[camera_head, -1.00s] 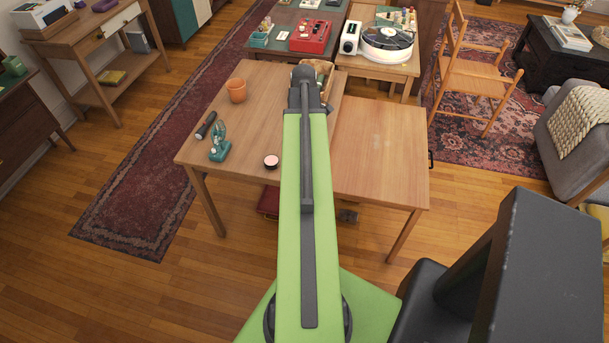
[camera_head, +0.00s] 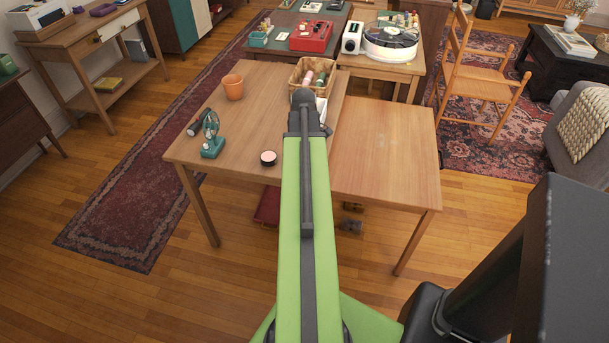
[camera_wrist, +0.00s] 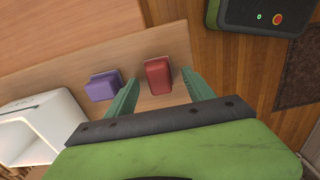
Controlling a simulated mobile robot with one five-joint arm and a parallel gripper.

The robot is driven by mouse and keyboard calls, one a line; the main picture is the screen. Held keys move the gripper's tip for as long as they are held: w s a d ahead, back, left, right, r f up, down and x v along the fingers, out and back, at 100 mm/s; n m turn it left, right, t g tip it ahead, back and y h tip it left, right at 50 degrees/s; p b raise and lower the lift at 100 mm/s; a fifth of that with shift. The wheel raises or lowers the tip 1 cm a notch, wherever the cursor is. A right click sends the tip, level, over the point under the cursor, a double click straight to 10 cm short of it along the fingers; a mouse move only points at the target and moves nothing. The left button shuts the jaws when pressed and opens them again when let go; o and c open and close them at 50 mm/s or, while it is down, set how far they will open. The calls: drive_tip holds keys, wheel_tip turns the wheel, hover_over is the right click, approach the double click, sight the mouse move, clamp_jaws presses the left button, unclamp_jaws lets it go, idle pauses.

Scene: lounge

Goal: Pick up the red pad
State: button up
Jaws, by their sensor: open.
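The red pad (camera_wrist: 158,76) is a small red block on a light wooden surface in the wrist view. I cannot tell how far above the surface the fingertips are. A purple pad (camera_wrist: 102,86) lies to its left, beside the left finger. In the head view I cannot make out the red pad or my fingers; my arm covers part of the table (camera_head: 385,150).
A white object (camera_wrist: 40,130) stands left of the purple pad. The wooden surface ends on the right, with floor beyond. In the head view, a terracotta pot (camera_head: 233,88), a teal tool (camera_head: 212,138), a round tin (camera_head: 268,158) and a basket (camera_head: 312,72) are on the table.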

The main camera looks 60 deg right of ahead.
drive_tip(key=shift+f, duration=0.4)
clamp_jaws()
drive_tip(key=shift+r+p, duration=0.65)
drive_tip(key=shift+p, duration=0.1)
wheel_tip(320, 180, up, 4)
drive_tip(key=p, duration=0.4)
drive_tip(key=s+d+r+p, duration=0.1)
drive_tip(key=s+r+p, duration=0.4)
drive_tip(key=s, duration=0.6)
drive_tip(key=shift+s+d+r+p, duration=0.2)
drive_tip(key=shift+s+r+p, duration=0.1)
drive_tip(key=shift+r+p, duration=0.05)
